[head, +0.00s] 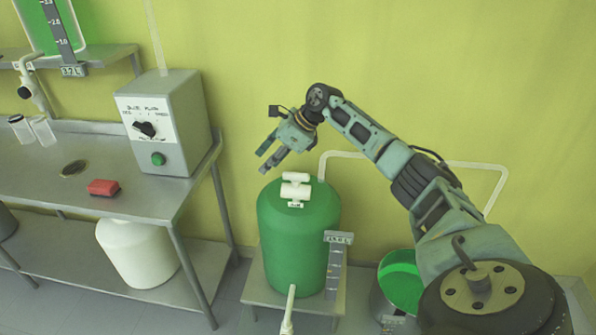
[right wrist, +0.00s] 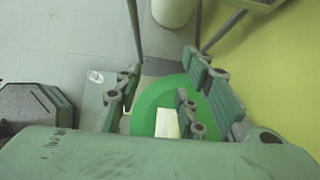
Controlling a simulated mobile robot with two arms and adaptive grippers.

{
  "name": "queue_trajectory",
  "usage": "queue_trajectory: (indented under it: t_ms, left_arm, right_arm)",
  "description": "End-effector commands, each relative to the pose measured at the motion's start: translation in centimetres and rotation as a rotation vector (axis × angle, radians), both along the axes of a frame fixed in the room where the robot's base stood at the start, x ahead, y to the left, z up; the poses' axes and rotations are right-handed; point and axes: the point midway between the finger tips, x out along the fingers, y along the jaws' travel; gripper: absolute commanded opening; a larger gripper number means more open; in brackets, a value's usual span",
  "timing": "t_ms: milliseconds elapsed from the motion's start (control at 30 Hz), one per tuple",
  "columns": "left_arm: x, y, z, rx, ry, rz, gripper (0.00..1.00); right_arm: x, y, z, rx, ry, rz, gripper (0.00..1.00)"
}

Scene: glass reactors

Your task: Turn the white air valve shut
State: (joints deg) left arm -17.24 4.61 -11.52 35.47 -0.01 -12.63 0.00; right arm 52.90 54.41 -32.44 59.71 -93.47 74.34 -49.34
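The white air valve (head: 295,188) sits on top of the green tank (head: 290,245), with a small label at its base. In the right wrist view a white part of the valve (right wrist: 168,123) shows against the green tank top (right wrist: 150,100), between my fingers and partly hidden near the palm. My right gripper (head: 268,160) is open and empty, above and a little left of the valve in the head view, fingers pointing down-left. Its spread fingers also show in the right wrist view (right wrist: 160,82). No contact with the valve is visible. My left gripper is not in view.
A grey control box (head: 165,125) with a black knob and green button stands on the metal bench (head: 110,205) at left, near a red block (head: 103,187). A white pipe (head: 470,165) runs along the wall behind my arm. A white outlet (head: 289,310) projects from the tank's front.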

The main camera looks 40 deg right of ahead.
Motion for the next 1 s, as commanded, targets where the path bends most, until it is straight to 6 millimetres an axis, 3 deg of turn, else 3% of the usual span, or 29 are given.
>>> queue_trajectory:
  t_ms: [33, 100, 200, 267, 733, 1000]
  left_arm:
    - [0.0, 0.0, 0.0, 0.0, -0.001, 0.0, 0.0]
    - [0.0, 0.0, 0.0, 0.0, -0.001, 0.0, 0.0]
    - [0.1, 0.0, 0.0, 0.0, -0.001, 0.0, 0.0]
    - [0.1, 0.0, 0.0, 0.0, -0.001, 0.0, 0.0]
    - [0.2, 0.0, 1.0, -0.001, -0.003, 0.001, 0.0]
    - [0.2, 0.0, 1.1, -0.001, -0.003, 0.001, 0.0]
  right_arm:
    - [-1.3, -3.0, 0.7, -0.054, 0.049, -0.009, 0.36]
    - [-3.2, -5.9, 1.0, -0.106, 0.116, -0.011, 0.36]
    - [-5.2, -8.4, 1.4, -0.146, 0.18, -0.016, 0.36]
    - [-5.8, -9.1, 1.4, -0.156, 0.202, -0.017, 0.36]
    - [-4.2, -7.7, -4.5, -0.16, 0.214, -0.016, 0.36]
    - [-3.9, -7.5, -5.7, -0.162, 0.213, -0.018, 0.36]
